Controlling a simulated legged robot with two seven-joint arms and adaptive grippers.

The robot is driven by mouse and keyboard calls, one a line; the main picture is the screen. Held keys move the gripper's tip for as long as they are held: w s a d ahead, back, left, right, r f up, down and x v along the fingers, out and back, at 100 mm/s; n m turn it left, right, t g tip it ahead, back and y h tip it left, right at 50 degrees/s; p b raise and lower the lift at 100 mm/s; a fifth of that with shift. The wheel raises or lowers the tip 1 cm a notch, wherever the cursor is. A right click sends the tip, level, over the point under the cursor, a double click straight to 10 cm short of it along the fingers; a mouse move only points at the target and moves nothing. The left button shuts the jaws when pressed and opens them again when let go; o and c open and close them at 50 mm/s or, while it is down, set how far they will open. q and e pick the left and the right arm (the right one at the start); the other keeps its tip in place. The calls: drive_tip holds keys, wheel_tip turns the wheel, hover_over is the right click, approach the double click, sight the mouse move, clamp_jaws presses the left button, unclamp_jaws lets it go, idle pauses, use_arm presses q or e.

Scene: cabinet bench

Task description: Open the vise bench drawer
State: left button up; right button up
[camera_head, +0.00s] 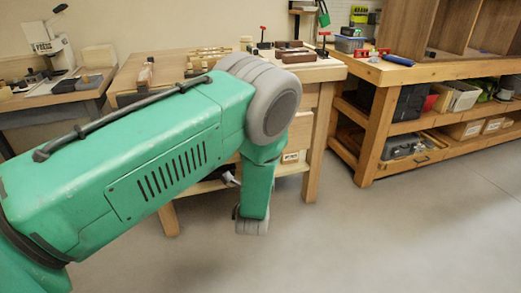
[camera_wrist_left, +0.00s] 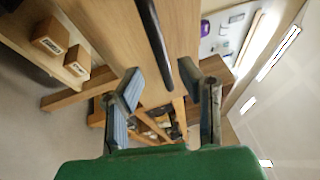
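The vise bench (camera_head: 320,135) is a light wooden workbench in the middle of the head view. My green left arm crosses in front of it and hides most of its front, including the drawer. In the left wrist view a wooden front (camera_wrist_left: 105,25) carries a long dark bar handle (camera_wrist_left: 153,40). My left gripper (camera_wrist_left: 172,78) is open, with its blue-padded fingers apart on either side of the handle's lower end. I cannot tell whether either finger touches the handle. In the head view the left gripper is mostly hidden behind my arm. My right gripper is in neither view.
Clamps and wooden blocks (camera_head: 299,57) lie on the vise bench top. Another bench (camera_head: 372,140) with loaded shelves stands at the right, and a table with a press (camera_head: 58,45) at the left. Labelled boxes (camera_wrist_left: 50,36) sit on a low shelf. The floor in front is clear.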

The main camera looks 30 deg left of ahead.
use_arm(q)
drive_tip(key=v, duration=0.8)
drive_tip(key=shift+a+f, duration=0.2)
drive_tip(key=shift+a, duration=0.1)
drive_tip(key=shift+s, duration=0.1)
drive_tip(key=s+d+f+n+g+h+p, duration=0.1)
drive_tip(key=s+f+n+g+h+p, duration=0.4)
drive_tip(key=s, duration=0.6)
drive_tip(key=s+d+f+n+g+h+p, duration=0.15)
drive_tip(key=s+f+n+g, duration=0.25)
drive_tip(key=s+f+g, duration=0.5)
drive_tip(key=s+d+r+n+g+h+p, duration=0.1)
drive_tip(key=s+r+n, duration=0.1)
drive_tip(key=s, duration=0.4)
drive_tip(key=s+d+r+n+g+h+p, duration=0.1)
drive_tip(key=s+r+g, duration=0.1)
drive_tip(key=s, duration=0.5)
drive_tip(key=shift+s+r+n, duration=0.2)
drive_tip(key=shift+r+n, duration=0.2)
drive_tip(key=shift+w+d+h, duration=0.1)
drive_tip(key=shift+w+h, duration=0.05)
drive_tip(key=shift+h, duration=0.1)
